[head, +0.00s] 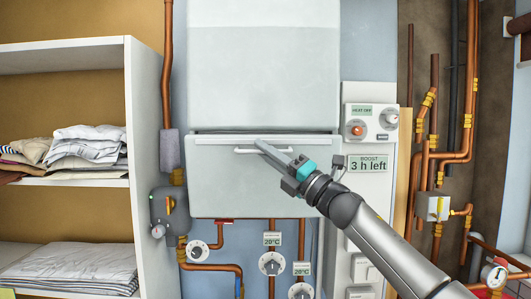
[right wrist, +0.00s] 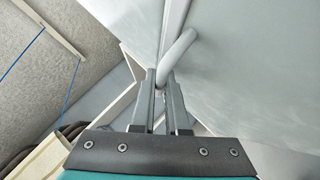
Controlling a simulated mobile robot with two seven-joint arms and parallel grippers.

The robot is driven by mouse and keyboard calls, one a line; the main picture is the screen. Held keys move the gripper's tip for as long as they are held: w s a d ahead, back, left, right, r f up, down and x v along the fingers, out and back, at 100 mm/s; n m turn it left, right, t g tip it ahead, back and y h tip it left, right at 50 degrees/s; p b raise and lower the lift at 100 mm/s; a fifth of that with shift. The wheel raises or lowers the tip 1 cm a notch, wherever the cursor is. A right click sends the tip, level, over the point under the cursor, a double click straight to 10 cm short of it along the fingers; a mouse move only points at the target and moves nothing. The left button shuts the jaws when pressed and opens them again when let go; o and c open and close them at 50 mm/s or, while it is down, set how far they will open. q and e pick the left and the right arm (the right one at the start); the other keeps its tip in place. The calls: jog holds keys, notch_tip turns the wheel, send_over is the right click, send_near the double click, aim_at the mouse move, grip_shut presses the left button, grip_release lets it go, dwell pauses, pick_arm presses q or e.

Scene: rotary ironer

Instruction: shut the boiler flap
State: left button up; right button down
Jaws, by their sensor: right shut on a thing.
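The boiler flap (head: 225,185) is a pale panel low on the white boiler (head: 262,70). It stands nearly upright, with a thin dark gap along its top edge. I cannot tell whether it is fully shut. A white bar handle (head: 243,151) runs across its upper part. My right gripper (head: 265,146) reaches in from the lower right and is shut on this handle. In the right wrist view the handle (right wrist: 178,55) curves down between the fingertips (right wrist: 161,84). The fingers hide part of the handle. My left gripper is not in view.
White shelves (head: 145,130) with folded laundry (head: 85,148) stand at the left. A control panel (head: 370,125) with knobs and a "3 h left" display is right of the flap. Copper pipes (head: 428,150) run at the right. Dials (head: 271,263) and pipes sit below the flap.

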jog(key=shift+w+r+m+h+p, duration=0.25)
jog(key=shift+w+m+h, duration=0.05)
jog(key=shift+w+m, duration=0.25)
jog(key=shift+w+r+m+h+p, duration=0.3)
jog(key=shift+w+m, duration=0.15)
jog(key=shift+w, duration=0.1)
jog(key=shift+d, duration=0.1)
jog(key=c, duration=1.2)
grip_release()
jog(key=shift+f, duration=0.1)
jog(key=shift+f, duration=0.15)
jog(key=shift+b+v, duration=2.8)
jog(key=shift+v, duration=4.7)
